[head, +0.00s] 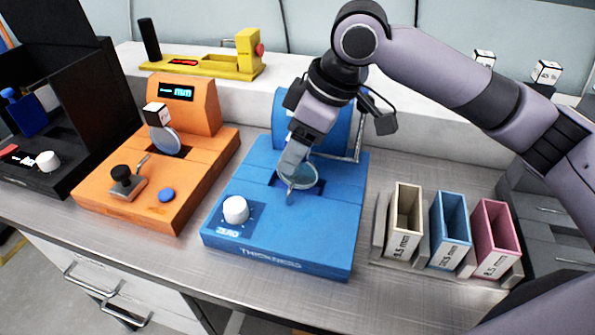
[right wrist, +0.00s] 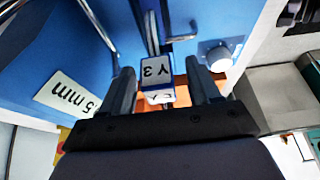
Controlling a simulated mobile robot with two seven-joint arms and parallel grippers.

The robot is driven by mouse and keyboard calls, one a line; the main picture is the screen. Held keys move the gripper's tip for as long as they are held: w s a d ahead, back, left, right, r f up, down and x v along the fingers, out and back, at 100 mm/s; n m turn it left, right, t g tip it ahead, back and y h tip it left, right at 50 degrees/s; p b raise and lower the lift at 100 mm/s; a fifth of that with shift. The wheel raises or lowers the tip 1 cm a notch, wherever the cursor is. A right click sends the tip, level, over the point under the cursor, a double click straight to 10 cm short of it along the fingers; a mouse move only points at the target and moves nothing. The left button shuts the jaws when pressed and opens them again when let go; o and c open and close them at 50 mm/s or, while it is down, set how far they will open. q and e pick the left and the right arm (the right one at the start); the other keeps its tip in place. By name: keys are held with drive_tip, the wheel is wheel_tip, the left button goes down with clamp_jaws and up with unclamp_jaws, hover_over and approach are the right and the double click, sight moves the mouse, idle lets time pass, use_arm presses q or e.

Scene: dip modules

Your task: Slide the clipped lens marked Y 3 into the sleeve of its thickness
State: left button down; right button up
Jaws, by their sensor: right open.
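The lens (head: 303,176), a pale round disc, stands in the slot of the blue thickness gauge (head: 285,235). Its clip is hidden behind my right gripper in the head view. In the right wrist view the white clip tag marked Y 3 (right wrist: 155,72) sits between the two fingers. My right gripper (head: 291,178) is open around the tag, with a gap visible beside the fingers. A tan sleeve (head: 403,222), a blue sleeve (head: 450,230) and a pink sleeve (head: 494,240) stand upright in a rack at the right. My left gripper is out of view.
An orange gauge (head: 150,195) to the left holds another clipped lens (head: 165,140). A black box-like station (head: 45,150) is at far left. A yellow device (head: 200,65) and white tag cubes (head: 547,72) stand on the back ledge.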

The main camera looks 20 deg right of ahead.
clamp_jaws()
drive_tip(key=shift+r, duration=0.15)
